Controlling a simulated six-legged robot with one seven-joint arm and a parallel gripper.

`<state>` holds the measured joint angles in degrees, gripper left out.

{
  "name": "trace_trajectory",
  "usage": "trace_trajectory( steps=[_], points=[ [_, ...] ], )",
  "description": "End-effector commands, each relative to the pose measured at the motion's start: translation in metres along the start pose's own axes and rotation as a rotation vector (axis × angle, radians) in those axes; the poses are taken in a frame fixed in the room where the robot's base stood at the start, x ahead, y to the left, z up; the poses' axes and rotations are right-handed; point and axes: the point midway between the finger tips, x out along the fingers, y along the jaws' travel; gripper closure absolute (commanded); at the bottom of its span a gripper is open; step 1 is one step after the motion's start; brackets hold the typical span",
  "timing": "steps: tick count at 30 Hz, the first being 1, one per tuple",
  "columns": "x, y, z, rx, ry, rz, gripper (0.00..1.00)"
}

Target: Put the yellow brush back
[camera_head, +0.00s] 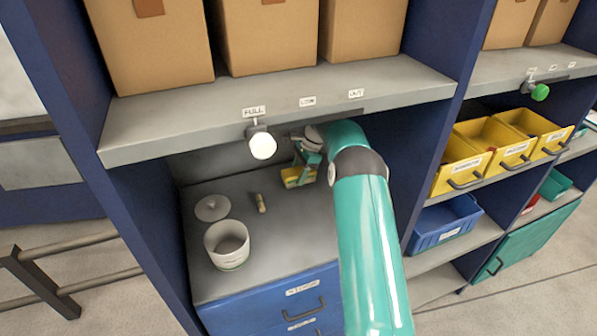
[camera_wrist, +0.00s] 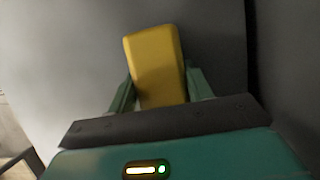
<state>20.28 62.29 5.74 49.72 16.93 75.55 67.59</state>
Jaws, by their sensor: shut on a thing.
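The yellow brush (camera_wrist: 155,65) is held between the two green fingers of my gripper (camera_wrist: 160,88) in the wrist view. Its yellow block points up and away from the wrist. In the head view my gripper (camera_head: 306,165) is inside the bay under the labelled shelf, near the back. The yellow brush (camera_head: 298,177) shows there below the fingers, above the grey counter. Its bristles cannot be made out clearly. My arm covers the right part of the bay, and whether the brush touches the counter cannot be told.
A white tub (camera_head: 228,246), its round lid (camera_head: 212,208) and a small wooden piece (camera_head: 260,203) stand on the grey counter (camera_head: 285,245). A white knob (camera_head: 262,145) hangs from the shelf edge (camera_head: 180,133). Yellow bins (camera_head: 495,135) are to the right. The counter's front middle is clear.

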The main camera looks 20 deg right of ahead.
Motion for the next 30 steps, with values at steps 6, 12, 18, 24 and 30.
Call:
trace_trajectory(
  steps=[6, 12, 18, 24, 30],
  points=[
    [0.006, 0.0, -0.002, 0.0, 0.0, 0.0, 0.71],
    [0.006, 0.0, -0.002, 0.0, 0.0, 0.0, 0.28],
    [0.006, 0.0, -0.002, 0.0, 0.0, 0.0, 0.28],
    [-0.008, 0.0, 0.0, -0.001, 0.002, -0.002, 0.28],
    [-0.047, -0.003, -0.001, -0.001, 0.001, -0.004, 0.28]
  ],
)
